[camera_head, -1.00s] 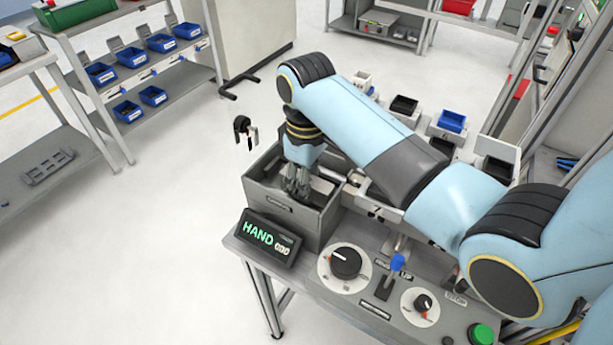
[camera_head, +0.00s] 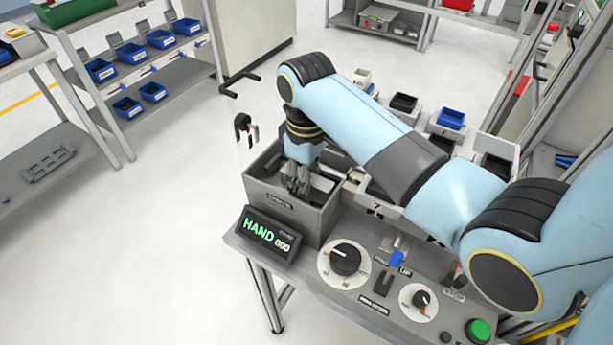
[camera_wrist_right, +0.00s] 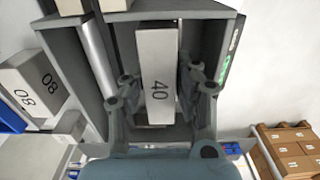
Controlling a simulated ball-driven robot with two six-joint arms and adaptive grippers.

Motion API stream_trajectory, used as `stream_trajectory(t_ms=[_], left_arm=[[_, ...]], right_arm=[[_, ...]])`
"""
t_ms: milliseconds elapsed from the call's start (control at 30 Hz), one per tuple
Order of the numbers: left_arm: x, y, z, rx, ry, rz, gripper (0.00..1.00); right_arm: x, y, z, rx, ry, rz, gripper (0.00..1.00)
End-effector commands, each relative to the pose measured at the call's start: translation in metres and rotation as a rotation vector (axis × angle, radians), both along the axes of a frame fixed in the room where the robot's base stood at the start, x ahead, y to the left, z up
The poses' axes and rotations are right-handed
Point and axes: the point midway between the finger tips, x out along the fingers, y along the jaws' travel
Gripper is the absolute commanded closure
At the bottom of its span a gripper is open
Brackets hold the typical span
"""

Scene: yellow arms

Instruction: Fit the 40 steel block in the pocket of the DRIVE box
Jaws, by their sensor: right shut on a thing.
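The DRIVE box is the grey open box (camera_head: 318,222) at the front left of the bench in the head view; the small label on its front is too small to read surely. My right gripper (camera_head: 297,188) points down into this box. In the right wrist view my right gripper (camera_wrist_right: 160,88) is shut on the 40 steel block (camera_wrist_right: 156,50), a pale block marked "40" between the two fingers. Grey box walls (camera_wrist_right: 210,50) stand around the block. I cannot tell whether the block is seated in the pocket. My left gripper is not in view.
A "HAND" display (camera_head: 266,236) stands before the box. Dials (camera_head: 345,258), a blue-topped lever (camera_head: 397,260) and a green button (camera_head: 480,330) lie to its right. Small bins (camera_head: 450,118) stand behind my right arm.

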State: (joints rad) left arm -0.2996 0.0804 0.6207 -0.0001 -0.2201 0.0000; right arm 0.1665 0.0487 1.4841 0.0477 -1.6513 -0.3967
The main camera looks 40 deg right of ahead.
Motion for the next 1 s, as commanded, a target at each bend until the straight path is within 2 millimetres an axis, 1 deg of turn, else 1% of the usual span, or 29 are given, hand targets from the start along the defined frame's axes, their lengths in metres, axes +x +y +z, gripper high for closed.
stream_trajectory(t_ms=[300,700,1000], left_arm=[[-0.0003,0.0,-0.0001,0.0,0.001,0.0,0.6],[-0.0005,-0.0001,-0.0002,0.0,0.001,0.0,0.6],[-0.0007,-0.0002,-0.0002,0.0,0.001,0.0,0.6]], right_arm=[[0.0008,0.0002,0.0006,0.0,-0.002,0.0,1.0],[0.0008,0.0004,-0.0063,0.0,-0.002,0.0,1.0],[0.0008,0.0004,-0.0069,0.0,-0.002,0.0,1.0]])
